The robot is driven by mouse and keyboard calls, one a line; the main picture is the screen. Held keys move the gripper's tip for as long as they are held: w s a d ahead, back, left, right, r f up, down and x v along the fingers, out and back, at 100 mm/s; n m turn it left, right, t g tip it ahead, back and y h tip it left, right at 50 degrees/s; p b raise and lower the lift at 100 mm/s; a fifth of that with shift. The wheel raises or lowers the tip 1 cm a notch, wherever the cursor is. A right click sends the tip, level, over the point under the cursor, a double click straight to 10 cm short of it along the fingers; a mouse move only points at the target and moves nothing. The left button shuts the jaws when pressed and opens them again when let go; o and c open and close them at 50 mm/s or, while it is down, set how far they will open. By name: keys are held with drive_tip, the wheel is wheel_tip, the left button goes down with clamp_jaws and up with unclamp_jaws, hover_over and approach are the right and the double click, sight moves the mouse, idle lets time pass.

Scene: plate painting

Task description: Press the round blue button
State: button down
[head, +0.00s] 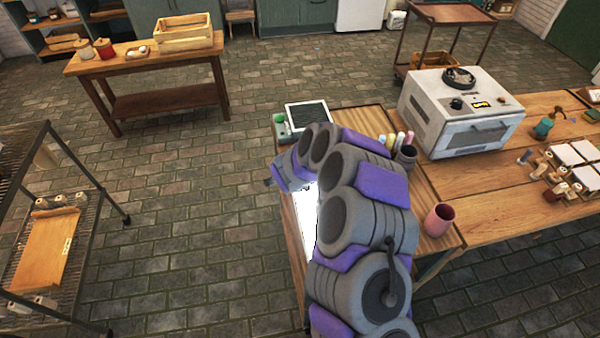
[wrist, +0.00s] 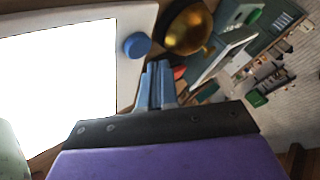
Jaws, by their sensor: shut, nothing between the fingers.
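The round blue button (wrist: 137,46) shows in the wrist view on the pale frame of a bright white panel (wrist: 60,75). My gripper (wrist: 158,66) is shut and empty. In that picture its fingertips are just below and right of the button, with a small gap between them; how far apart they are in depth I cannot tell. In the head view the bright panel (head: 305,222) lies on the wooden table, partly covered by my arm. I cannot make out the button or the fingertips there.
A gold bowl (wrist: 187,27) is right of the button in the wrist view. In the head view a framed dark screen (head: 307,115) stands beyond my arm. A pink cup (head: 439,220) and a white oven-like box (head: 460,112) are to the right. Open floor lies left.

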wheel_tip(320, 180, up, 6)
drive_tip(key=p, duration=0.5)
drive_tip(key=shift+f, duration=0.1)
